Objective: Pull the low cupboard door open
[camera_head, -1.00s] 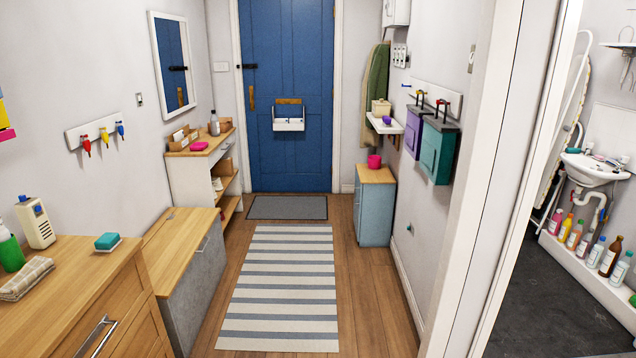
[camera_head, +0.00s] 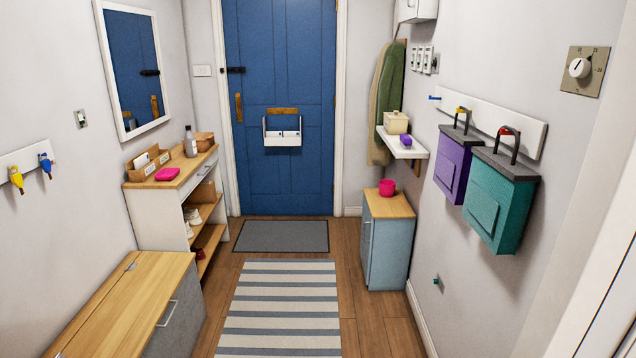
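A low blue-grey cupboard (camera_head: 390,250) with a wooden top stands against the right wall, near the blue front door. Its narrow front faces left, with a small handle (camera_head: 367,230) near the upper part; the front looks shut. A low wooden-topped chest (camera_head: 125,300) with a grey front (camera_head: 178,325) and a bar handle (camera_head: 167,313) stands at the lower left, also looking shut. I cannot tell which of them the task means. Neither of my grippers is in view.
A striped rug (camera_head: 280,310) and a grey doormat (camera_head: 281,236) lie along the clear hallway floor. An open shelf unit (camera_head: 160,212) stands at left. Purple (camera_head: 455,165) and teal (camera_head: 498,210) boxes hang on the right wall.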

